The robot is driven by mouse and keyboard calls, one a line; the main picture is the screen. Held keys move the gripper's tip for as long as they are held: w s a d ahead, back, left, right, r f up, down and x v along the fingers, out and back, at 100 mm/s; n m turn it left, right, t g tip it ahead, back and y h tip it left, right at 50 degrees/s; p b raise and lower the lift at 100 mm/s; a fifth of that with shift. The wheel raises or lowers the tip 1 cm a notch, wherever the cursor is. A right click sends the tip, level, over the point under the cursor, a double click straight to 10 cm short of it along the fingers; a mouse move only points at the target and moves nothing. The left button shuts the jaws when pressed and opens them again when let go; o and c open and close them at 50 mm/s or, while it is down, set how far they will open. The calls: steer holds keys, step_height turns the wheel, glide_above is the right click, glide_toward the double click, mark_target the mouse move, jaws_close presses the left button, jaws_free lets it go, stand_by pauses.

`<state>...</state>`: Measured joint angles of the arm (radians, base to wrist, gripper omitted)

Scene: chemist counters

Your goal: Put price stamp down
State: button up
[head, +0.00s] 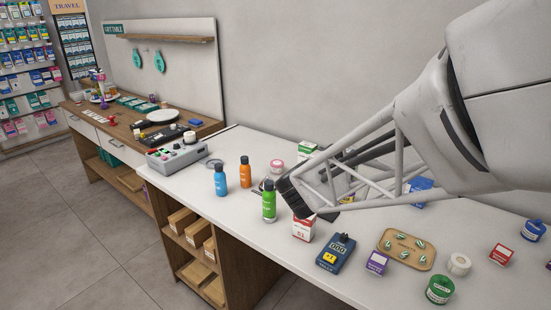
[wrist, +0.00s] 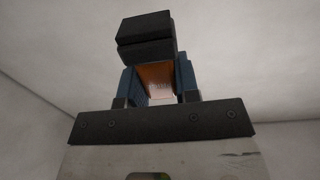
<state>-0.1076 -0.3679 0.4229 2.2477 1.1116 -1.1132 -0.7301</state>
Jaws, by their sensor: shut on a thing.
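My gripper (head: 295,198) is at the end of the arm in the middle of the head view, low over the white counter. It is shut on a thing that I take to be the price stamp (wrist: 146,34).
The white counter (head: 185,190) is crowded. A green bottle (head: 268,202) and a red-white box (head: 303,228) stand close to the gripper. Near them are an orange bottle (head: 245,172), a blue bottle (head: 220,180), a blue device (head: 335,252) and a tan tray (head: 390,262).

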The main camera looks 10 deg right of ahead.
steer(key=s+a+f+m+g+h, duration=0.1)
steer(key=s+a+f, duration=0.1)
steer(key=s+a, duration=0.35)
steer(key=s+a+f+m+g, duration=0.1)
steer(key=s+a+f, duration=0.1)
steer(key=s, duration=0.7)
steer(key=s+a+f+g+h, duration=0.15)
steer(key=s+a, duration=0.25)
steer(key=s, duration=0.4)
step_height(320, 180, down, 22)
steer(key=shift+w+d+f, duration=0.15)
steer(key=shift+w+d, duration=0.05)
steer(key=shift+d, duration=0.05)
steer(key=shift+w+d+t, duration=0.15)
steer(key=shift+d+t, duration=0.05)
steer(key=shift+t, duration=0.05)
steer(key=shift+x, duration=6.95)
steer(key=shift+w+d, duration=0.1)
steer(key=shift+w, duration=0.1)
steer(key=shift+x, duration=1.65)
steer(key=shift+f, duration=0.2)
